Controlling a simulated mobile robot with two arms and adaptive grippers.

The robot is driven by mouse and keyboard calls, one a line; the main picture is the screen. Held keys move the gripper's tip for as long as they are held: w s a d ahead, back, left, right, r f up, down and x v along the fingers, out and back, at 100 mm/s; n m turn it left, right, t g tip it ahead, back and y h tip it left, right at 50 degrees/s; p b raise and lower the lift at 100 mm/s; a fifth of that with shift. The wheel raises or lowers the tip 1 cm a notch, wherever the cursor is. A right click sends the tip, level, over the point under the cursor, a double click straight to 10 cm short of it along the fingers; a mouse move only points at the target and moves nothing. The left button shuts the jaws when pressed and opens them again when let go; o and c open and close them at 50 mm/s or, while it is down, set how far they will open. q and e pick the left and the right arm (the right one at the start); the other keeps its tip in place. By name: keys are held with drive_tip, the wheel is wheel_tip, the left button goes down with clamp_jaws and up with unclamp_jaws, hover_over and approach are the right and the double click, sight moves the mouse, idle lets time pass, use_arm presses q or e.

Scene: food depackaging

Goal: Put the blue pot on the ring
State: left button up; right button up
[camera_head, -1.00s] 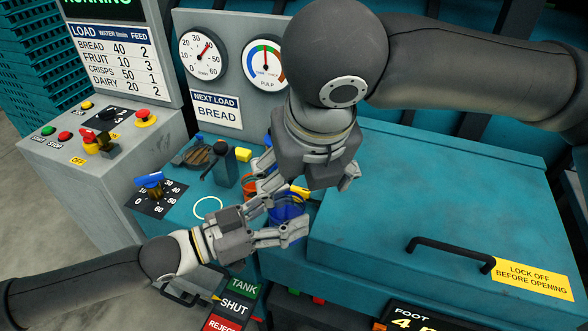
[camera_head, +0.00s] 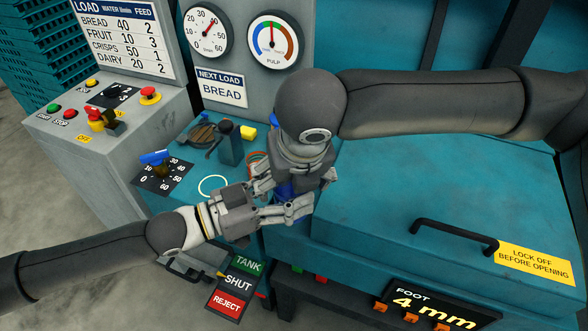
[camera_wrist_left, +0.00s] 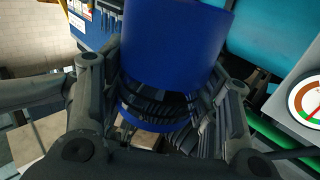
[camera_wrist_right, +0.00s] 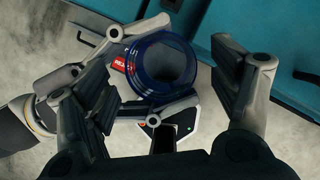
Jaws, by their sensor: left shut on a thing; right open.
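The blue pot (camera_head: 284,188) is in the jaws of my left gripper (camera_head: 286,199), to the right of the white ring (camera_head: 212,186) on the teal deck. In the left wrist view the pot (camera_wrist_left: 178,45) fills the space between the fingers. My right gripper (camera_head: 296,184) is open just above the pot and hides much of it in the head view. In the right wrist view the pot's round open mouth (camera_wrist_right: 165,68) lies between the spread right fingers. The ring is bare.
The large teal lid (camera_head: 430,190) is on the right.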

drive_tip(key=shift+f, duration=0.15)
drive_tip(key=c, duration=1.1)
use_arm(q)
drive_tip(key=o, duration=1.1)
use_arm(e)
drive_tip(key=shift+o, duration=0.2)
use_arm(q)
drive_tip(key=shift+a, duration=0.1)
